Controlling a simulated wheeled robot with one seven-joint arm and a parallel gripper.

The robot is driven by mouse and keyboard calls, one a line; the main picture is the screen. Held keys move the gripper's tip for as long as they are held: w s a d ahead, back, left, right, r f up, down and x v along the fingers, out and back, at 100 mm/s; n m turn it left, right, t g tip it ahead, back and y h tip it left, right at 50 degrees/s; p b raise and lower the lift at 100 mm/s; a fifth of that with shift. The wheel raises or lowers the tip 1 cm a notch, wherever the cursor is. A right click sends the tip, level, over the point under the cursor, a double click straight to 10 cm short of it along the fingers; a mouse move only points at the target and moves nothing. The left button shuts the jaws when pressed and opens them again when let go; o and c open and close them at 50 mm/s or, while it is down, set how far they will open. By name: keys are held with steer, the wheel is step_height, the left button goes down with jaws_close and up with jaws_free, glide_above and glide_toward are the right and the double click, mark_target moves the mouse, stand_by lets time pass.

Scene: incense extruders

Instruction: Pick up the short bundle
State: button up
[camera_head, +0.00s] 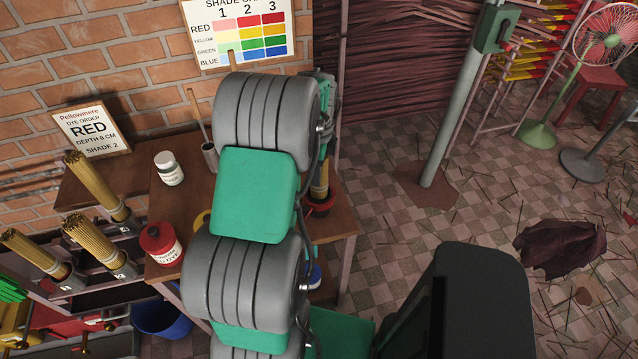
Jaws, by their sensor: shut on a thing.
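My gripper (324,150) is at the right end of the wooden bench, mostly hidden behind my grey and green arm. It is shut on a bundle of tan sticks (319,181), which shows as a short piece below it. This bundle is upright over or in a dark red bowl (321,207); I cannot tell whether it touches the bowl. Its full length is hidden. Three more stick bundles lean in a dark rack at the left: a back one (92,181), a middle one (90,238) and a front left one (32,250).
The wooden bench (180,205) also bears a white jar (169,169), a red-lidded jar (160,243) and an order sign (91,130) reading RED, depth 8 cm, shade 2. A shade chart (240,32) hangs behind. A post (455,105) stands right on open tiled floor.

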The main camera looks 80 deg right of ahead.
jaws_close()
steer(key=shift+r, duration=0.1)
stand_by(0.4)
step_height(320, 180, up, 12)
steer(key=shift+f+b, duration=0.25)
steer(key=shift+b, duration=0.15)
step_height(320, 180, up, 9)
steer(key=p, duration=0.6)
steer(key=shift+r+p, duration=0.2)
steer(key=shift+p, duration=0.1)
